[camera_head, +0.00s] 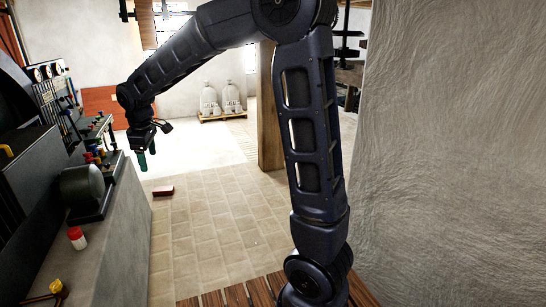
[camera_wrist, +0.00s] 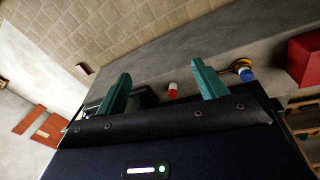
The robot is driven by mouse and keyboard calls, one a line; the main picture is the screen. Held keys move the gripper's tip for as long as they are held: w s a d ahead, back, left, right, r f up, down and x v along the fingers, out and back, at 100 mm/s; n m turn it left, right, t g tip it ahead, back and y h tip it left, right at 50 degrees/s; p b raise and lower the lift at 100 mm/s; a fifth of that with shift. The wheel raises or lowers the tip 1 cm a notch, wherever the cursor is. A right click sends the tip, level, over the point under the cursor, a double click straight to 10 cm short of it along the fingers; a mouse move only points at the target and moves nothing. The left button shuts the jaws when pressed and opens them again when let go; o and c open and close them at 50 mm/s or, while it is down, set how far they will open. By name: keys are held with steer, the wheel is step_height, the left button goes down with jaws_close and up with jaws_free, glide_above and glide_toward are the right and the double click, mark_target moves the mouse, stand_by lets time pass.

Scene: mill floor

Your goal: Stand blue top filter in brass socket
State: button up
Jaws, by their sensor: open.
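In the wrist view a small white filter with a blue top (camera_wrist: 247,75) is on the grey bench, right of my fingers. A curved brass piece (camera_wrist: 238,65), possibly the socket, is right beside it; I cannot tell whether they touch. A brass-yellow piece (camera_head: 56,286) also shows at the lower left of the head view, where I cannot make out the blue top. My gripper (camera_wrist: 161,68) has its two green fingers spread wide with nothing between them. In the head view my gripper (camera_head: 147,160) hangs in the air past the bench's far end, well away from these pieces.
A white bottle with a red cap (camera_head: 76,238) stands on the bench (camera_head: 118,235), also in the wrist view (camera_wrist: 172,91). A dark green motor-like housing (camera_head: 82,187) is behind it. A red box (camera_wrist: 305,58) is at the wrist view's right. The tiled floor (camera_head: 210,230) is mostly clear.

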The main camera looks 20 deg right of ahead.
steer(key=s+d+r+m+t, duration=0.1)
steer(key=s+d+r+m, duration=0.2)
steer(key=d, duration=0.8)
steer(key=s+d+r+m, duration=0.3)
steer(key=d, duration=0.7)
steer(key=s+d+f+m+t, duration=0.1)
steer(key=s+d+f+m, duration=0.2)
steer(key=s+d+m, duration=0.5)
steer(key=s+d, duration=0.7)
steer(key=d, duration=0.1)
steer(key=shift+s+m+h, duration=0.25)
steer(key=shift+m+h, duration=0.05)
steer(key=shift+m, duration=0.1)
